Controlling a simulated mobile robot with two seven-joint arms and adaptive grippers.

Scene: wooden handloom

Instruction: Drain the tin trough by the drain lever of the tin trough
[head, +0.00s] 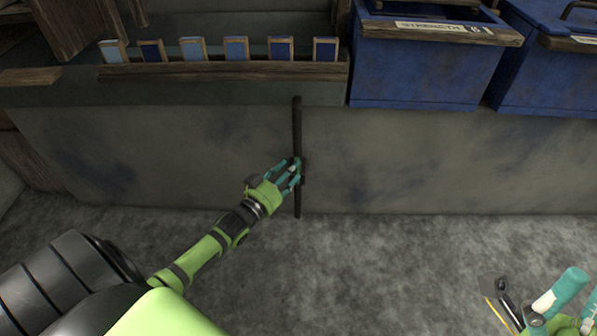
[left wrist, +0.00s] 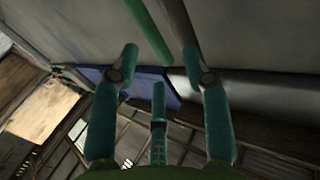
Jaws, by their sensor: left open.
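The long grey, blue-stained front that looks like the tin trough (head: 420,165) runs across the middle of the head view. A thin dark upright bar, apparently the drain lever (head: 297,120), stands against it and reaches down to the floor. My left gripper (head: 295,172) is open at the lower half of this bar; whether it touches the bar is unclear. In the left wrist view my left gripper (left wrist: 160,60) has its fingers apart, with a green strip (left wrist: 148,30) beyond them that I cannot identify. My right gripper (head: 560,300) is at the bottom right corner, partly cut off.
Blue bins (head: 425,75) with wooden rims stand above the trough front at right, one labelled "STRENGTH". A wooden rack (head: 225,70) with several blue-faced blocks is at upper left. The grey floor (head: 380,260) before the trough is clear.

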